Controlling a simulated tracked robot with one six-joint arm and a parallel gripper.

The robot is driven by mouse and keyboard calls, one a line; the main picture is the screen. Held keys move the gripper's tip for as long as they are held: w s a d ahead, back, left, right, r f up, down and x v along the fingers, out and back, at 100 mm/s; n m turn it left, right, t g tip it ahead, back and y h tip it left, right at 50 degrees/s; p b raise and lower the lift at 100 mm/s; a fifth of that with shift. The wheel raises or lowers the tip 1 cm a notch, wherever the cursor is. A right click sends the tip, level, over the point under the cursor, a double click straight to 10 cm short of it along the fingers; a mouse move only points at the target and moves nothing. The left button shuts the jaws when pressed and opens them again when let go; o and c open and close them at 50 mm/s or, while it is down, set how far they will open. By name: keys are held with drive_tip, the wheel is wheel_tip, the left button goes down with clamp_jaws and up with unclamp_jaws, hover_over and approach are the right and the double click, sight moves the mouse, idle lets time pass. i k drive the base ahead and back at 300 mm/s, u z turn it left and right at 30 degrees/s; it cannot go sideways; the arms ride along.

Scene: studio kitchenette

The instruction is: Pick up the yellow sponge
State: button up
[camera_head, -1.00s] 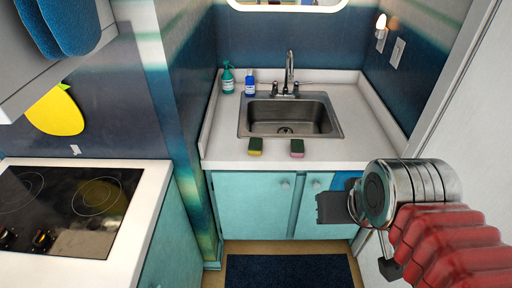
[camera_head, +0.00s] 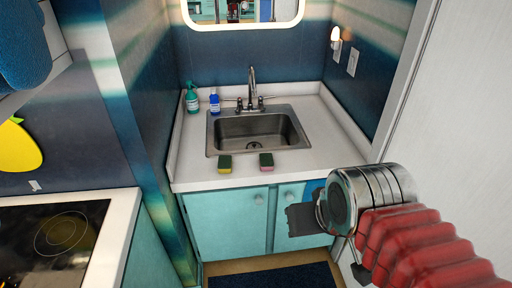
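The yellow sponge (camera_head: 225,165) lies on the white counter in front of the sink, near the counter's front edge. It has a dark green top, and its yellow part shows below. A pink sponge (camera_head: 266,161) with a dark green top lies to its right, apart from it. My gripper (camera_head: 300,219) is at the lower right, in front of the cabinet doors and well away from both sponges. Its fingers show only as a dark shape from the side, so I cannot tell whether they are open. I see nothing held in it.
A steel sink (camera_head: 212,144) with a faucet (camera_head: 252,88) is set in the counter (camera_head: 190,178). A green bottle (camera_head: 192,100) and a blue bottle (camera_head: 214,102) stand behind it at left. A stove (camera_head: 50,245) is at left, a white panel (camera_head: 440,110) at right.

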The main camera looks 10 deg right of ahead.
sight(225, 164)
drive_tip(key=z, duration=0.05)
drive_tip(key=i, duration=0.85)
drive_tip(key=u, duration=2.75)
